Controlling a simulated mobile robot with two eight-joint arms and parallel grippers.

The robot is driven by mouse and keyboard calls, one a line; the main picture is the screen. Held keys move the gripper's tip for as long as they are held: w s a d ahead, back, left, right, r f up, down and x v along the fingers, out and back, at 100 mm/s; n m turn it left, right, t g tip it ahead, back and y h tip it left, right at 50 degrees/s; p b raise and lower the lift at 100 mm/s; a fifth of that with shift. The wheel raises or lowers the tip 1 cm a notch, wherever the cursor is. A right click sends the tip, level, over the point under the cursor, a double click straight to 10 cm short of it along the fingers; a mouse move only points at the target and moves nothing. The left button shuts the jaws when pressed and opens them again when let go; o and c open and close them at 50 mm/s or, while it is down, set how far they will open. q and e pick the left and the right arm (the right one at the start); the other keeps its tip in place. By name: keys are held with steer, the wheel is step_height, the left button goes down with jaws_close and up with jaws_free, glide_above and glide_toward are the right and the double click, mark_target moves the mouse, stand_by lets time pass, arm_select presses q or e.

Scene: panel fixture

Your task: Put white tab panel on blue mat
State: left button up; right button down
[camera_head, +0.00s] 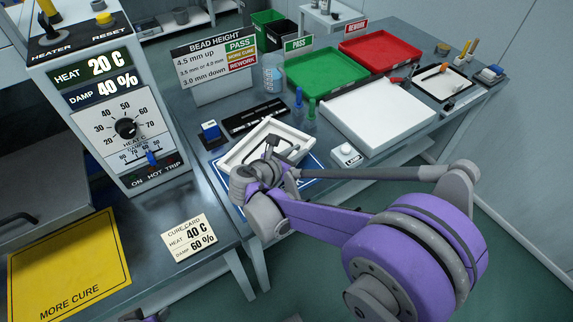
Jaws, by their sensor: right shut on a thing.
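The white tab panel (246,143) is a shallow, pale piece with a raised rim. It is at the middle of the view, tilted in the picture and partly hidden by my right gripper. My right gripper (282,149) is shut on the panel, with its fingertips partly hidden. The blue mat (311,173) has a pale border line and shows beneath and around the panel. Most of the mat is covered by the panel and my right arm. I cannot tell whether the panel touches the mat or hangs just above it. My left gripper is not clearly in view.
A heater box (103,110) stands at the left, with a cure card (190,238) and yellow mat (70,268) near it. A white box (377,112), green tray (326,76) and red tray (381,52) fill the bench behind. Small bottles stand close behind the panel.

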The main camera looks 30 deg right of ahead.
mark_target(296, 173)
step_height(296, 173, down, 6)
steer(key=shift+r+b, duration=0.15)
steer(key=shift+b, duration=0.25)
steer(key=c, duration=0.8)
jaws_free()
